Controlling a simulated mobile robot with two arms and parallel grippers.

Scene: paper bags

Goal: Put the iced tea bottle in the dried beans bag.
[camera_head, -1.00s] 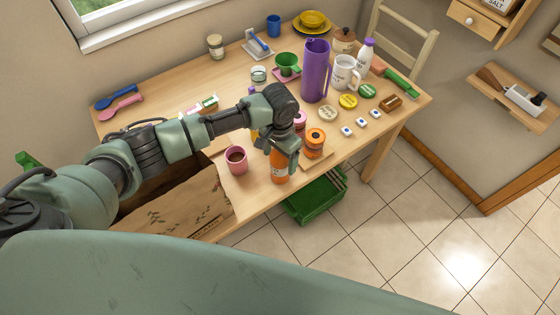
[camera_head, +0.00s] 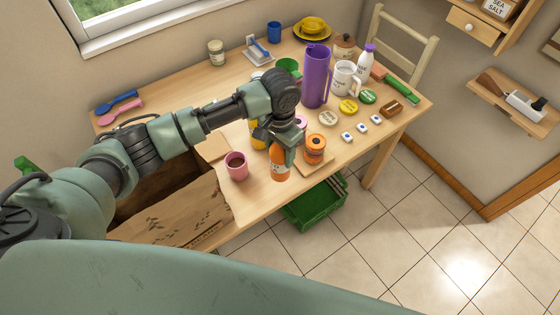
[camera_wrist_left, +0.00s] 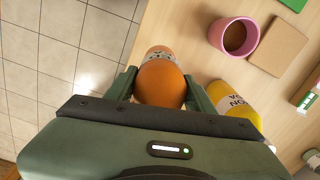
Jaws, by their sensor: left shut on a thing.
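My left gripper (camera_head: 279,158) is shut on an orange bottle (camera_head: 280,171) with a pale label band, taken as the iced tea bottle. In the left wrist view the bottle (camera_wrist_left: 162,82) sits between the two fingers. It is at the table's front edge; I cannot tell whether its base touches the table. My right gripper is not in view.
A pink mug (camera_head: 237,166) stands between bag and bottle. A yellow bottle (camera_wrist_left: 236,99) is close beside the gripper. An orange jar (camera_head: 315,149) stands just right. A purple pitcher (camera_head: 316,78) is behind. A green crate (camera_head: 315,207) is below the table edge.

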